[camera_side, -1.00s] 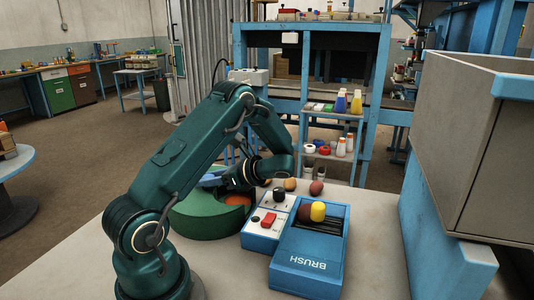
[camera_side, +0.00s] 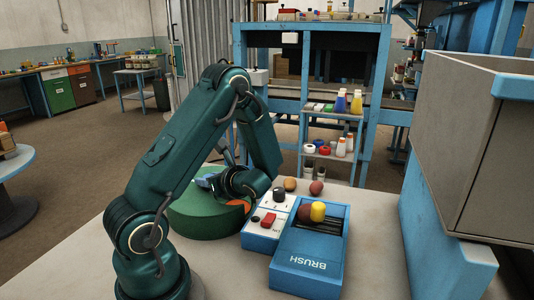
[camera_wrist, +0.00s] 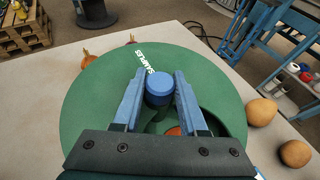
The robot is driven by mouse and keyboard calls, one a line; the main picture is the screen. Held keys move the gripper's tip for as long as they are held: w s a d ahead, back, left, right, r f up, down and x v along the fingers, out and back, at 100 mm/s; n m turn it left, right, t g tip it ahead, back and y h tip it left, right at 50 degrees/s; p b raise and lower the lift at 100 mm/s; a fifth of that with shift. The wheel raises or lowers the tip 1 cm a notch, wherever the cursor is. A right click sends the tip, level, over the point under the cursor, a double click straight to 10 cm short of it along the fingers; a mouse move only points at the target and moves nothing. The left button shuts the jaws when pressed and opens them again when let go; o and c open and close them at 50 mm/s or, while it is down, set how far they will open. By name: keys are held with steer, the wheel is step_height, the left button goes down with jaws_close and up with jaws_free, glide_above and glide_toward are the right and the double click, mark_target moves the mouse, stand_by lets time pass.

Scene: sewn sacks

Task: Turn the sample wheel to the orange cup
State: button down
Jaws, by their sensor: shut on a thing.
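The sample wheel is a wide green disc (camera_wrist: 100,95) with white SAMPLES lettering, lying flat on the table; it also shows in the side view (camera_side: 200,222), partly behind my arm. A round blue knob (camera_wrist: 159,88) stands up from the disc. My gripper (camera_wrist: 160,84) is shut on the knob, with one blue finger on each side. A round opening in the disc shows beside and under the right finger, with an orange patch (camera_wrist: 174,131) inside it, partly hidden by the finger. Whether that patch is the orange cup I cannot tell.
Right of the wheel stand a panel with a red switch (camera_side: 268,219) and black knob, and a blue BRUSH box (camera_side: 308,262) holding a brown and a yellow piece. Potatoes (camera_wrist: 262,111) lie right of the wheel, onions (camera_wrist: 88,60) at its far edge. The front table is clear.

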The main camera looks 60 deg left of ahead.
steer(key=shift+m+t, duration=0.5)
steer(key=shift+t, duration=0.1)
steer(key=shift+c, duration=2.2)
jaws_free()
steer(key=shift+v, duration=2.55)
